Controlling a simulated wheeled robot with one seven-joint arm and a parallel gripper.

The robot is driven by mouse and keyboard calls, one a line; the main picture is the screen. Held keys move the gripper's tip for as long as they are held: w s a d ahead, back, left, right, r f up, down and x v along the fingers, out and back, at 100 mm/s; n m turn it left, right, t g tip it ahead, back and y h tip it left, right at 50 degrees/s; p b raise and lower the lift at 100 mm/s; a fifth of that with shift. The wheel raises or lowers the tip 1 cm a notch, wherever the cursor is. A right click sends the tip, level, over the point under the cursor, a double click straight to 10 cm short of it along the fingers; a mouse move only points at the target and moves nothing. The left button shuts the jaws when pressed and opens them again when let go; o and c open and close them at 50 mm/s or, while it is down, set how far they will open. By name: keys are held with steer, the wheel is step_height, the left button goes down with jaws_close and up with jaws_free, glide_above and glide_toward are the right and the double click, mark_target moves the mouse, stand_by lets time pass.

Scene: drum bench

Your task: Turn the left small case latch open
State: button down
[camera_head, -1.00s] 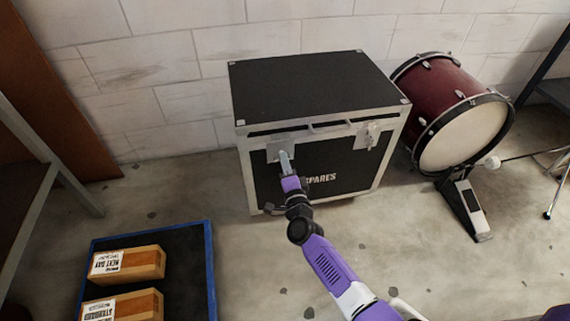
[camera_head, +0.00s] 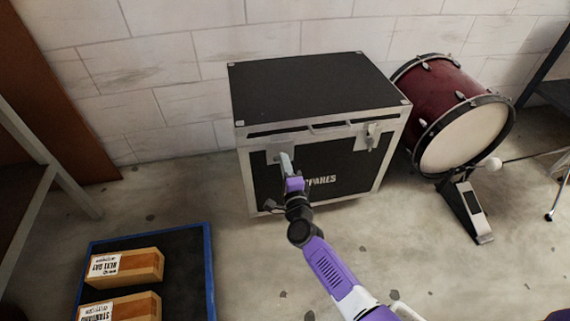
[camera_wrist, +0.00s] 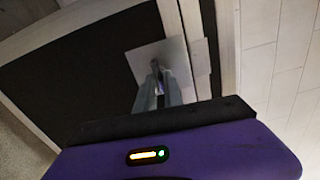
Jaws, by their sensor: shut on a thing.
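The small case (camera_head: 315,88) is black with silver edges and SPARES lettering, and stands upright against the wall. Its left latch is mostly hidden behind my gripper (camera_head: 286,157) in the head view. In the wrist view, the left latch (camera_wrist: 172,52) shows as a pale square plate with a small dark turn piece at its middle. My gripper (camera_wrist: 160,92) is shut on that turn piece, with its fingertips close to the plate. The turn piece's exact angle is hard to tell.
The right latch (camera_head: 373,136) is on the same front face. A red bass drum (camera_head: 447,110) with a pedal (camera_head: 466,207) stands right of the case. A blue-edged tray (camera_head: 212,270) with boxes (camera_head: 124,267) lies at front left. Floor before the case is open.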

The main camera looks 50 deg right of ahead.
steer(key=c, duration=1.5)
jaws_free()
steer(key=shift+s, duration=0.1)
steer(key=p+v, duration=0.2)
steer(key=v, duration=0.5)
steer(key=shift+s+a, duration=0.25)
steer(key=shift+s, duration=0.05)
steer(key=shift+f, duration=0.1)
